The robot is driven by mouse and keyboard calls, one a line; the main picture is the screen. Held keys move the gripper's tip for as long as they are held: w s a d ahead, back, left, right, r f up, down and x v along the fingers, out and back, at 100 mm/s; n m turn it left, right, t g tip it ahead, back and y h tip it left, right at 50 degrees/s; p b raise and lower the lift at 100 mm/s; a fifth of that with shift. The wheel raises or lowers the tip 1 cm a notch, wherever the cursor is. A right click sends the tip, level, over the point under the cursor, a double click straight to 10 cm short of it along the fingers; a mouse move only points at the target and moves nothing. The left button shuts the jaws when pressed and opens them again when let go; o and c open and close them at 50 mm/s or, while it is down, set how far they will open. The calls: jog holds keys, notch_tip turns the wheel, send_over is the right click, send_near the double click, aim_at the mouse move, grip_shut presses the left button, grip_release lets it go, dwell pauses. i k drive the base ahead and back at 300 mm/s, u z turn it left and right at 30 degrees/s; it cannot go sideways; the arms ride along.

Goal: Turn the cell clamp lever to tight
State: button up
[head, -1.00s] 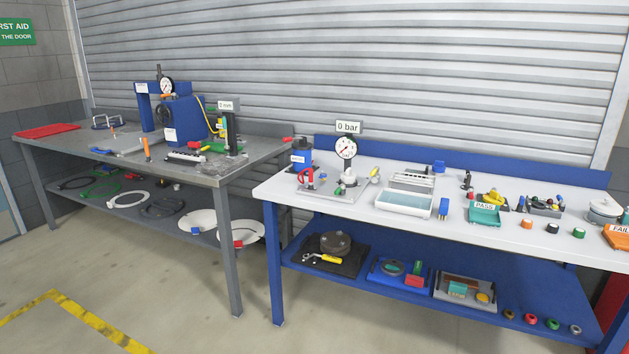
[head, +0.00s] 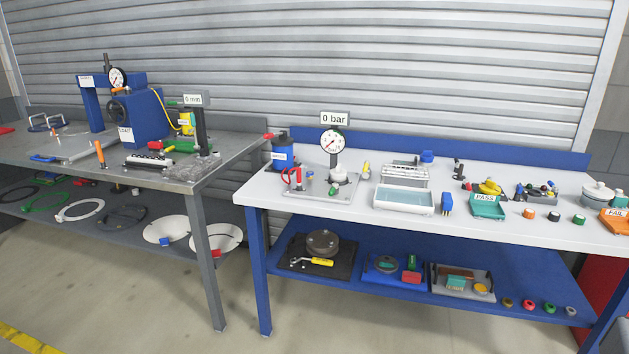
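On the white-topped bench, a red clamp-like lever (head: 298,177) stands near the left end of a small grey plate (head: 318,194). It appears upright, but its exact setting is too small to read. Beside it on the plate is a round pressure gauge (head: 333,141) under a "0 bar" sign (head: 334,118). An orange upright handle (head: 100,153) stands on the grey bench. I cannot tell from any label which of these is the cell clamp lever. My gripper is not in view.
A blue press (head: 143,118) and a "0 mm" stand (head: 201,130) are on the grey bench (head: 195,187). A clear-water tray (head: 404,201) and a green PASS tray (head: 487,207) sit on the white bench (head: 460,232). Open floor (head: 130,290) lies in front.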

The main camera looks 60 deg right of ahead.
aim_at(335, 186)
jog(key=i, duration=0.9)
jog(key=z, duration=0.05)
